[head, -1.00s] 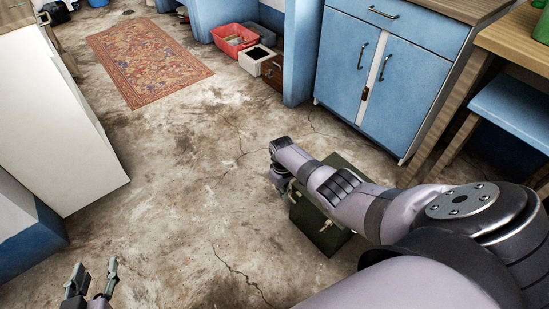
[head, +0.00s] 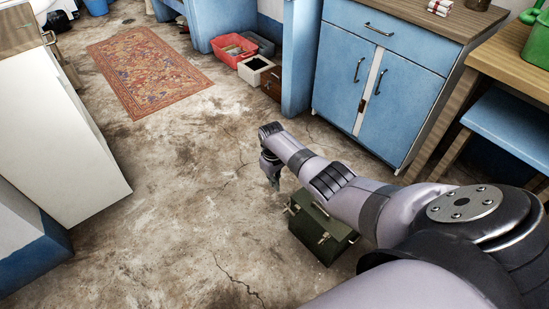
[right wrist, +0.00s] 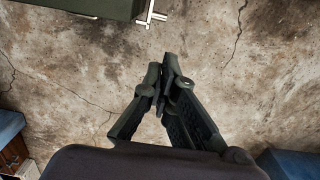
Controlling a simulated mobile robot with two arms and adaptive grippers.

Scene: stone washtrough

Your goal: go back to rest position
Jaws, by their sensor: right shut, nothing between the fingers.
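My right gripper (head: 274,182) hangs at the end of my outstretched right arm, above the stone floor and just left of a dark green box in the head view. In the right wrist view its fingers (right wrist: 167,72) meet at the tips with nothing between them. The green box (head: 325,238) with metal latches stands on the floor, partly hidden by my right arm. Its edge (right wrist: 85,6) shows at the top of the right wrist view, apart from the fingers. My left gripper is out of view.
A blue cabinet (head: 380,85) stands right of centre, with a wooden table (head: 490,55) beside it. A white cabinet (head: 60,125) is at left. A patterned rug (head: 150,70), red crate (head: 228,55) and white box (head: 256,68) lie further back. The middle floor is clear.

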